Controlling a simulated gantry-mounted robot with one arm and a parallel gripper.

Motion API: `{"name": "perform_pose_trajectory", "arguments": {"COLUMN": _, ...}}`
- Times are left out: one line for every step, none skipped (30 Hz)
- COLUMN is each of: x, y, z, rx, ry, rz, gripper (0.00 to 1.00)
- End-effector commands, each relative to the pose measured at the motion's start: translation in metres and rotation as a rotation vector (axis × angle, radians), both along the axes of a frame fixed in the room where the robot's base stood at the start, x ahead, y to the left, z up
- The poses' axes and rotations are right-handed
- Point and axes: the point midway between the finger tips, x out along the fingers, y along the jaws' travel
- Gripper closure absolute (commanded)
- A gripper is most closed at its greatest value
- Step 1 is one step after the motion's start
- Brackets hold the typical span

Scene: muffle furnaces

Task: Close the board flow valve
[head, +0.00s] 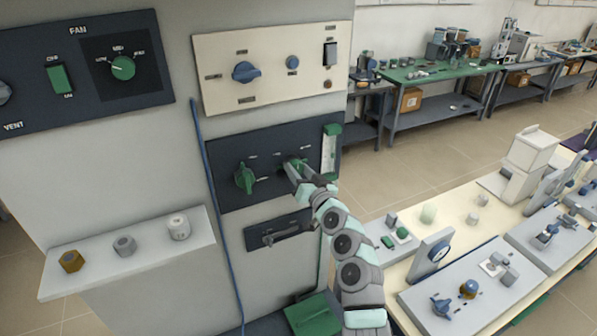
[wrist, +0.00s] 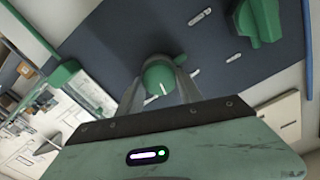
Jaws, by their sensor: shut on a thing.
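The dark board (head: 222,150) on the grey cabinet carries two green knobs and an upright clear flow tube (head: 328,155) with green ends. My gripper (head: 293,168) is at the green valve knob beside the tube and mostly covers it in the head view. In the wrist view, my gripper (wrist: 160,85) is shut on this round valve knob (wrist: 157,74), with one finger on each side. A white line shows on the knob's face. The other, larger green knob (head: 244,178) is to the left, apart from my gripper; it also shows in the wrist view (wrist: 258,20).
A cream panel (head: 220,80) with blue knobs is above, and a dark fan panel (head: 150,85) is at upper left. A blue cable (head: 207,170) hangs left of the board. A latch handle (head: 277,233) is below. A small shelf (head: 140,258) holds three pieces. A crowded bench stands right.

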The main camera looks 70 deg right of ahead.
Motion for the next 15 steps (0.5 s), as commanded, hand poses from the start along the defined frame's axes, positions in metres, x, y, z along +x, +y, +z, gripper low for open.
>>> {"name": "perform_pose_trajectory", "arguments": {"x": -0.0007, "y": -0.0004, "z": -0.0004, "rx": 0.024, "ry": -0.024, "rz": 0.000, "gripper": 0.98}}
{"name": "perform_pose_trajectory", "arguments": {"x": -0.0008, "y": -0.0005, "z": -0.0004, "rx": 0.042, "ry": -0.042, "rz": 0.000, "gripper": 0.98}}
{"name": "perform_pose_trajectory", "arguments": {"x": -0.0010, "y": -0.0006, "z": -0.0003, "rx": 0.068, "ry": -0.067, "rz": 0.000, "gripper": 0.98}}
{"name": "perform_pose_trajectory", "arguments": {"x": -0.0011, "y": -0.0007, "z": -0.0004, "rx": 0.087, "ry": -0.086, "rz": 0.000, "gripper": 0.98}}
{"name": "perform_pose_trajectory", "arguments": {"x": -0.0011, "y": -0.0007, "z": -0.0003, "rx": 0.107, "ry": -0.105, "rz": 0.000, "gripper": 0.98}}
{"name": "perform_pose_trajectory", "arguments": {"x": -0.0011, "y": -0.0008, "z": -0.0003, "rx": 0.135, "ry": -0.131, "rz": 0.000, "gripper": 0.98}}
{"name": "perform_pose_trajectory", "arguments": {"x": -0.0011, "y": -0.0009, "z": -0.0002, "rx": 0.156, "ry": -0.151, "rz": 0.000, "gripper": 0.98}}
{"name": "perform_pose_trajectory", "arguments": {"x": -0.0012, "y": -0.0009, "z": -0.0003, "rx": 0.177, "ry": -0.171, "rz": 0.000, "gripper": 0.98}}
{"name": "perform_pose_trajectory", "arguments": {"x": -0.0011, "y": -0.0010, "z": -0.0002, "rx": 0.204, "ry": -0.198, "rz": 0.000, "gripper": 0.98}}
{"name": "perform_pose_trajectory", "arguments": {"x": -0.0012, "y": -0.0011, "z": -0.0001, "rx": 0.225, "ry": -0.218, "rz": 0.000, "gripper": 0.98}}
{"name": "perform_pose_trajectory", "arguments": {"x": -0.0013, "y": -0.0011, "z": -0.0002, "rx": 0.245, "ry": -0.238, "rz": 0.000, "gripper": 0.98}}
{"name": "perform_pose_trajectory", "arguments": {"x": -0.0014, "y": -0.0012, "z": -0.0002, "rx": 0.273, "ry": -0.265, "rz": 0.000, "gripper": 0.98}}
{"name": "perform_pose_trajectory", "arguments": {"x": -0.0015, "y": -0.0012, "z": -0.0001, "rx": 0.294, "ry": -0.285, "rz": 0.000, "gripper": 0.98}}
{"name": "perform_pose_trajectory", "arguments": {"x": -0.0016, "y": -0.0013, "z": 0.0000, "rx": 0.314, "ry": -0.304, "rz": 0.000, "gripper": 0.98}}
{"name": "perform_pose_trajectory", "arguments": {"x": -0.0016, "y": -0.0014, "z": -0.0001, "rx": 0.342, "ry": -0.331, "rz": 0.000, "gripper": 0.98}}
